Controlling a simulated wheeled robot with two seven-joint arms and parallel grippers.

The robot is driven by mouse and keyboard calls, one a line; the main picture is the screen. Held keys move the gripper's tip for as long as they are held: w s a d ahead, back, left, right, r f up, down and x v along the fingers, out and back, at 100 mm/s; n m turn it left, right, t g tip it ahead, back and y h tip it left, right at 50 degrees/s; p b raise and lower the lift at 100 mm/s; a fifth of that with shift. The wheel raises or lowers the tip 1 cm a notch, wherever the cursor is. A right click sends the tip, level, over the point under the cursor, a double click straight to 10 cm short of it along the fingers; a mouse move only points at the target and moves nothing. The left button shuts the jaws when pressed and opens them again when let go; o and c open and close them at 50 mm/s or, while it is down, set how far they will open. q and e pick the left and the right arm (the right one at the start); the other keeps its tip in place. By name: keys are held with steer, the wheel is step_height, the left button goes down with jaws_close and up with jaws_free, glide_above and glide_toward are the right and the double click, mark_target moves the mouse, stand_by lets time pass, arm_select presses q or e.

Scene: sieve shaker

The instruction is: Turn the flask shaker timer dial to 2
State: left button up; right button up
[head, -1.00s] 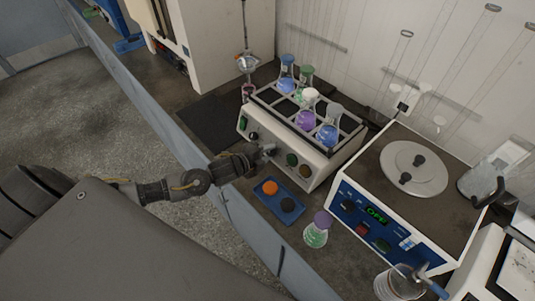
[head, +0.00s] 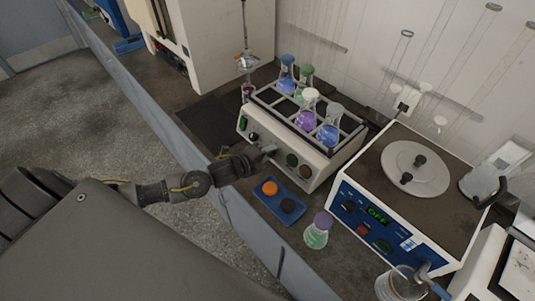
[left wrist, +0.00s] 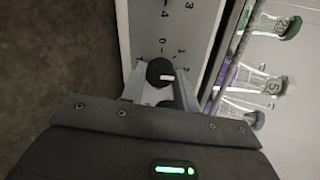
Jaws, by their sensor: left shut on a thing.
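The flask shaker (head: 268,143) is a white box on the bench with a rack of colored flasks on top. Its front panel carries a green button and several dark knobs. My left gripper (head: 266,153) is at this panel, with fingertips on a knob. In the left wrist view, the fingers (left wrist: 162,88) are shut around the black dial (left wrist: 159,68). A white pointer mark on the dial points to the right. Printed numbers around the dial include 0 above it and 1 and 2 at its upper right. The dial's lower part is hidden by the gripper. My right gripper is not in view.
A blue tray (head: 266,204) with an orange and a black item lies in front of the shaker.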

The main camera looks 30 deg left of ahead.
arm_select(q)
steer(key=o, duration=1)
steer(key=shift+d, duration=0.1)
steer(key=shift+c, duration=0.2)
steer(key=b+v, duration=0.2)
steer(key=v, duration=0.9)
steer(key=shift+f, duration=0.1)
